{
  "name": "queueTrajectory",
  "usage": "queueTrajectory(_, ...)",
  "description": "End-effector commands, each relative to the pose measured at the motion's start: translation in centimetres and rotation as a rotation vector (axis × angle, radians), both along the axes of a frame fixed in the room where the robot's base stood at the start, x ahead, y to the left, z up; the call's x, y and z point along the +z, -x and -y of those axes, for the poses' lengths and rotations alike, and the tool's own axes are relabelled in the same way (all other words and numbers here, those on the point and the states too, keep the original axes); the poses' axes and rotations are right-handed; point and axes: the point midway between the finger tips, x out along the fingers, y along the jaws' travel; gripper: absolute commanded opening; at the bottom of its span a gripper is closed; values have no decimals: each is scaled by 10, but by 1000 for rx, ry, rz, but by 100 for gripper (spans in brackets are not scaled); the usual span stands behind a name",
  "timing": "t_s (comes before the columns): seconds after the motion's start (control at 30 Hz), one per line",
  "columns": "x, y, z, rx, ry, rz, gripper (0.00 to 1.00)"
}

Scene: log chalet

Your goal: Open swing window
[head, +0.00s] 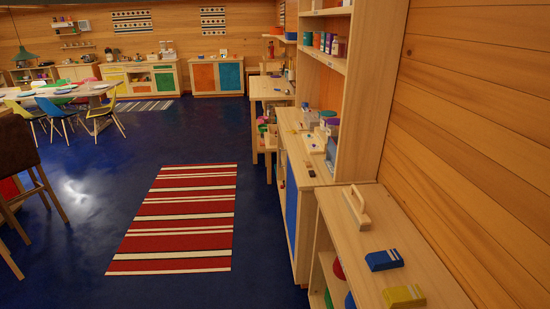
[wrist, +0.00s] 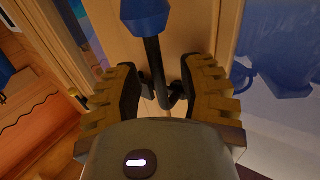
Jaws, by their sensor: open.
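My gripper (wrist: 164,85) fills the lower middle of the wrist view, its two ridged fingers apart. A dark rod (wrist: 153,62) with a blue end piece (wrist: 147,16) runs down between the fingers; it looks like a handle. I cannot tell whether a finger touches it. Behind it is a pale wooden panel or frame (wrist: 198,25). Right of that is a bluish surface (wrist: 285,45) with darker blue shapes; I cannot tell if it is window glass. No window and no gripper show in the head view.
In the head view, low wooden cabinets (head: 376,236) and a tall shelf (head: 362,95) line the right wall. A striped red rug (head: 184,208) lies on the open dark blue floor. A dining table (head: 60,92) with chairs stands far left; a tall stool (head: 18,150) is near left.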

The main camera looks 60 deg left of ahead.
Motion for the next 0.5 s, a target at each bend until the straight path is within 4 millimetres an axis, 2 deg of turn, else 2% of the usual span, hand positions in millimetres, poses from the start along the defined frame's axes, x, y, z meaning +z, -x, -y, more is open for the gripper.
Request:
queueTrajectory(0.03,0,1,0,-2,0,0,40)
queueTrajectory(0.07,0,1,0,-2,0,0,45)
queueTrajectory(0.5,0,0,0,-1,1,0,0)
